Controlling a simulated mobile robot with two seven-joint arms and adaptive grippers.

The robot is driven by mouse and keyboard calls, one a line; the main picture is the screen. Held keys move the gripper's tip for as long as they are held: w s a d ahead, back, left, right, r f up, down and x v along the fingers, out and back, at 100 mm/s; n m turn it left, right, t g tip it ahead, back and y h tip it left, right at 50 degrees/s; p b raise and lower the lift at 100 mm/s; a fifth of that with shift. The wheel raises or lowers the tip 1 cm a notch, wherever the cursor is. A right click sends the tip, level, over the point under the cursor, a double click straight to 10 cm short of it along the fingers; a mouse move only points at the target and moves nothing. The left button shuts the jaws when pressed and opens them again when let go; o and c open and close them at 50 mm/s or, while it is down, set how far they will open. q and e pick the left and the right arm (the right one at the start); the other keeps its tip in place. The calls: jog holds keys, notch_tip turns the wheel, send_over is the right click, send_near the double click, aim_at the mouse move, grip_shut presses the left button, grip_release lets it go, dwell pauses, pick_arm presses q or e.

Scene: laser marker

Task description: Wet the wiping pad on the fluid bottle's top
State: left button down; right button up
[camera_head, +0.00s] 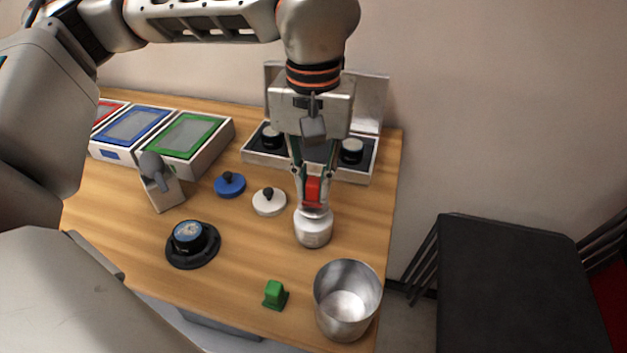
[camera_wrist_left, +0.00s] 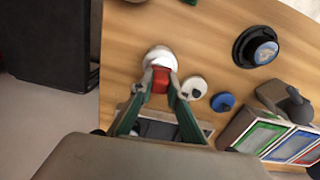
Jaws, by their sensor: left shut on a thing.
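The fluid bottle (camera_head: 313,232) is a squat silver metal bottle standing upright on the table, right of centre. It also shows in the left wrist view (camera_wrist_left: 158,53). My left gripper (camera_head: 313,188) points down over it and is shut on a red wiping pad (camera_head: 313,190), which shows red between the fingers in the left wrist view (camera_wrist_left: 160,80). The pad is directly over the bottle's top, at or very near it. The fingers hide part of the pad, and I cannot tell whether it touches. My right gripper is in neither view.
A metal bucket (camera_head: 346,331) and a green block (camera_head: 275,294) stand nearer the front edge. White (camera_head: 269,204) and blue (camera_head: 230,187) knobbed discs lie to the left. A black round holder (camera_head: 193,252) and framed boxes (camera_head: 190,137) are farther left. An open case (camera_head: 355,172) stands behind.

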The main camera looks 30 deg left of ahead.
pick_arm(q)
jog(key=shift+f, duration=0.1)
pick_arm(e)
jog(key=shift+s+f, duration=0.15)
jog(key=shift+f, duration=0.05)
pick_arm(q)
jog(key=shift+f, duration=0.35)
jog(key=shift+f, duration=0.4)
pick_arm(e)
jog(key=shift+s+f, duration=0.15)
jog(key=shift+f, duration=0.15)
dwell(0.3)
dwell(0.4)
